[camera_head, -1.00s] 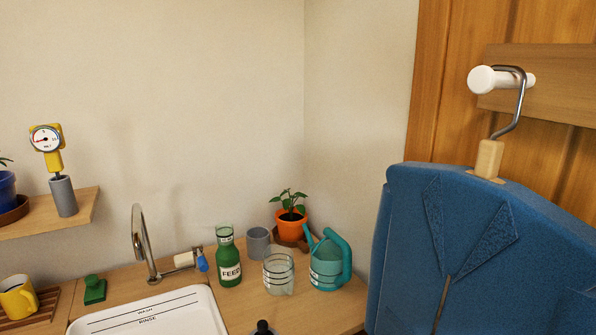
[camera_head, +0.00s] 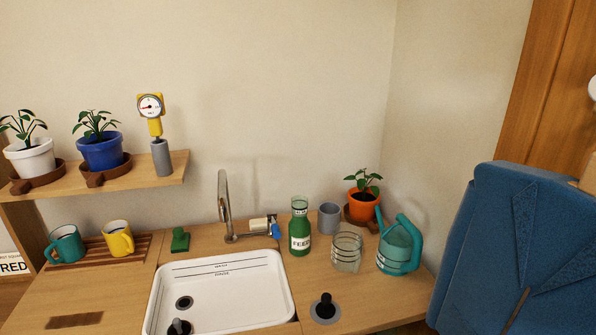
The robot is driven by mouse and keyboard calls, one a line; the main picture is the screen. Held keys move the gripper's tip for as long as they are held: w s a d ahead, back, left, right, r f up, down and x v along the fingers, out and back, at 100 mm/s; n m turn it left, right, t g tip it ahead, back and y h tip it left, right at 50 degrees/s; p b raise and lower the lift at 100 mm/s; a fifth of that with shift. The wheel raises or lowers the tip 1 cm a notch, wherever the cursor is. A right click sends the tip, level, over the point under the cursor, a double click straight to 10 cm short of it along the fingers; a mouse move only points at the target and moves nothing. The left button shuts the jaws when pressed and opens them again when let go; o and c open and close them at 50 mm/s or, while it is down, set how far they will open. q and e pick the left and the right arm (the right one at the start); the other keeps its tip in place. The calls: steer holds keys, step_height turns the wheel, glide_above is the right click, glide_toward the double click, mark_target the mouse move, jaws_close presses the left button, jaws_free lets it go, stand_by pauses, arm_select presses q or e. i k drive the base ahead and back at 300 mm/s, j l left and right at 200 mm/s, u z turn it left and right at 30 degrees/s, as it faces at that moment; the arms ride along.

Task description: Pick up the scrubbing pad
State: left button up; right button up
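A small green block with a raised grip (camera_head: 180,240), which looks like the scrubbing pad, rests on the wooden counter at the back left corner of the white sink (camera_head: 225,317). It is in plain view and nothing covers it. Neither of my grippers shows in the head view.
The faucet (camera_head: 226,207) rises right of the pad. A teal mug (camera_head: 66,248) and a yellow mug (camera_head: 118,240) stand on a slatted rack to its left. A green bottle (camera_head: 300,232), glass jar (camera_head: 346,252) and watering can (camera_head: 398,249) stand right. A shelf (camera_head: 150,174) overhangs the left.

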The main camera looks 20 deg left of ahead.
mark_target(181, 241)
steer(key=u, duration=1.3)
